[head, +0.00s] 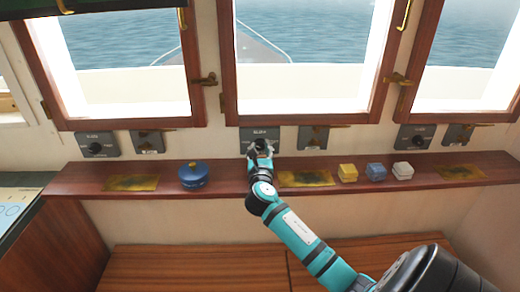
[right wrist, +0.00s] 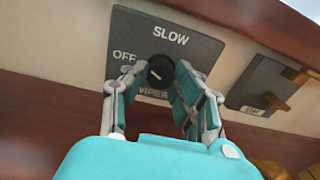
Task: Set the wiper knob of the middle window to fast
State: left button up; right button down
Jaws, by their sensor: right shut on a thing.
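The wiper knob (right wrist: 160,72) of the middle window is small, round and black with a short white mark on its face. It sits on a grey panel (right wrist: 135,40) that reads SLOW above, OFF at left and WIPER below. The panel's right side is partly hidden by a finger, and I see no FAST label. My right gripper (right wrist: 154,85) is shut on the knob; in the head view the gripper (head: 261,148) covers most of it, under the middle window (head: 300,122). I cannot tell exactly where the mark points. My left gripper is not in view.
Other wiper knobs (head: 95,149) (head: 418,142) sit under the side windows. A latch panel (right wrist: 262,90) is right of the middle knob.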

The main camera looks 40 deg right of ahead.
jog(key=m, duration=0.3)
jog(key=shift+p, duration=0.3)
jog(key=m, duration=0.7)
jog(key=shift+f+m, duration=0.1)
jog(key=shift+m, duration=0.2)
jog(key=m, duration=0.3)
jog(key=shift+b, duration=0.3)
jog(key=m+b, duration=0.1)
jog(key=m, duration=0.5)
jog(key=shift+m+y, duration=0.3)
jog(key=m, duration=0.5)
jog(key=shift+m, duration=0.6)
